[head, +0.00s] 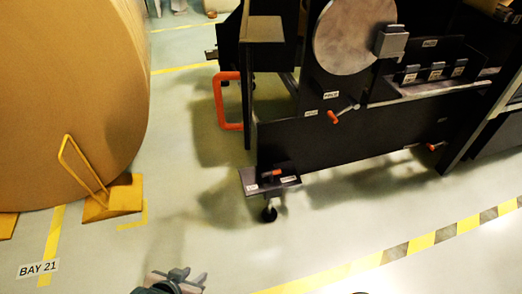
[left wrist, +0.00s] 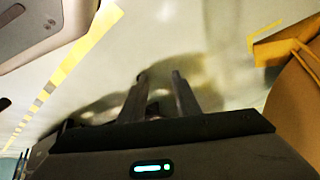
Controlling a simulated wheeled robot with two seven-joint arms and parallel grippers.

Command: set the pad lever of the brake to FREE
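A black machine stands at the upper right of the head view, with a grey disc (head: 355,35) and a grey block (head: 392,42) at the disc's edge. Below the disc is an orange-tipped lever (head: 343,112) beside a small label. A second orange-handled lever (head: 276,173) lies on a low labelled plate (head: 255,184) at the machine's front corner. The labels are too small to read, so I cannot tell which is the pad lever or its setting. My left gripper (head: 188,279) is at the bottom edge, apart from the machine. The left wrist view shows its fingers (left wrist: 159,80) apart and empty.
A large kraft roll (head: 70,90) stands at left, with a yellow chock (head: 112,198) against it. An orange loop handle (head: 229,101) sticks out of the machine's left side. Another orange-tipped knob (head: 435,147) is low at right. The floor between gripper and machine is clear.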

